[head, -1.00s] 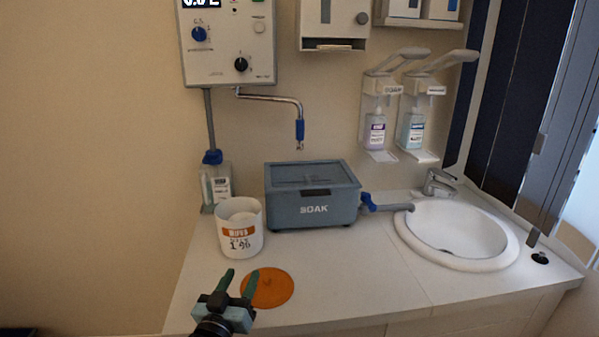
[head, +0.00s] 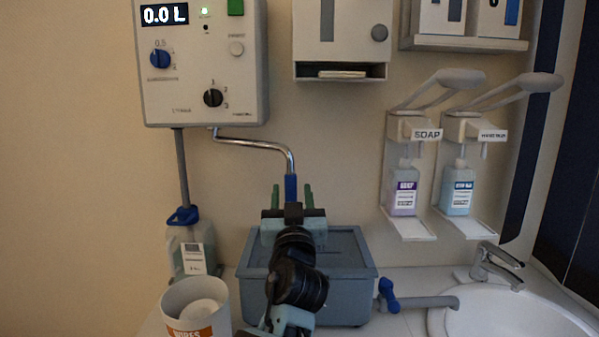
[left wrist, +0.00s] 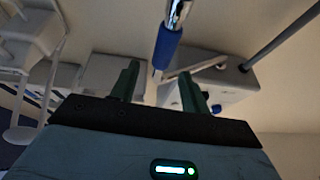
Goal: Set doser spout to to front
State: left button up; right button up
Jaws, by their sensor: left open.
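The doser (head: 205,60) is a pale wall box with a display reading 0.0 L and two knobs. Its chrome spout (head: 262,145) runs right from under the box and bends down to a blue sleeve (head: 291,186) above the grey lidded tub. My left gripper (head: 292,192) is open, with its green fingers on either side of the sleeve in the head view. In the left wrist view, the sleeve (left wrist: 167,48) appears between and beyond the open fingers (left wrist: 158,70). I cannot tell whether they touch it. My arm hides part of the tub. My right gripper is out of view.
The grey tub (head: 350,290) stands on the counter below. A white wipes bucket (head: 190,318) is at front left, and a bottle (head: 190,250) stands behind it. Soap dispensers (head: 408,170) hang at right above the sink (head: 515,310). The wall left of the doser is clear.

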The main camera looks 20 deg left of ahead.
aim_at(291, 180)
pick_arm(q)
jog(key=shift+a+r, duration=0.1)
jog(key=shift+r, duration=0.1)
jog(key=shift+x, duration=3.75)
jog(key=shift+f, duration=0.1)
grip_shut()
